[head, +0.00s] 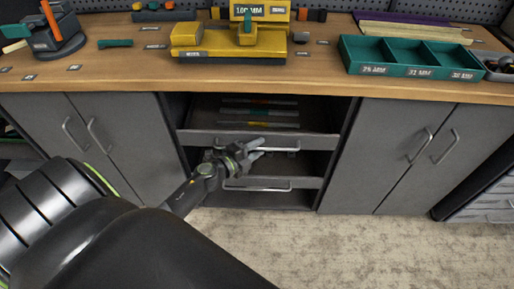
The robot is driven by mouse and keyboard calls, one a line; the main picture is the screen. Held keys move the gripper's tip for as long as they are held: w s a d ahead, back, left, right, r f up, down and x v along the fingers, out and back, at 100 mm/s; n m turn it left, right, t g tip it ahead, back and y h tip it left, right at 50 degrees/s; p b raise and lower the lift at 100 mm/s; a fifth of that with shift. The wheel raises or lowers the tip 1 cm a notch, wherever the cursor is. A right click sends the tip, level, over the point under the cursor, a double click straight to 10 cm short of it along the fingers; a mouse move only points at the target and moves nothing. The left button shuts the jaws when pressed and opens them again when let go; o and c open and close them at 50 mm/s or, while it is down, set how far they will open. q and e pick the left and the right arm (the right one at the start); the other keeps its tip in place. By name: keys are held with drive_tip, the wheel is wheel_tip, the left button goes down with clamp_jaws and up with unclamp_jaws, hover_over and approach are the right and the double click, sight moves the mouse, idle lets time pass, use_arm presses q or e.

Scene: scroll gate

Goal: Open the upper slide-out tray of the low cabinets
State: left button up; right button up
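The upper slide-out tray (320,143) is in the open bay between the cabinet doors, in the head view. Its grey front looks about level with the doors, and several thin rods lie inside. Its bar handle (292,150) is partly hidden behind my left gripper. My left gripper (262,147) is at the middle of this front, with its two fingers apart and pointing right. I cannot tell whether the fingers touch the handle. A lower tray with its own bar handle (257,188) sits below. My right gripper is not in view.
Closed grey doors with bar handles stand left (120,150) and right (385,150) of the bay. The wooden worktop (310,77) above holds a yellow block fixture (235,42) and a green divided box (405,57). The carpet (350,245) in front is clear.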

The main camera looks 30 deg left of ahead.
use_arm(q)
drive_tip(key=shift+w, duration=0.1)
drive_tip(key=shift+c, duration=0.3)
clamp_jaws()
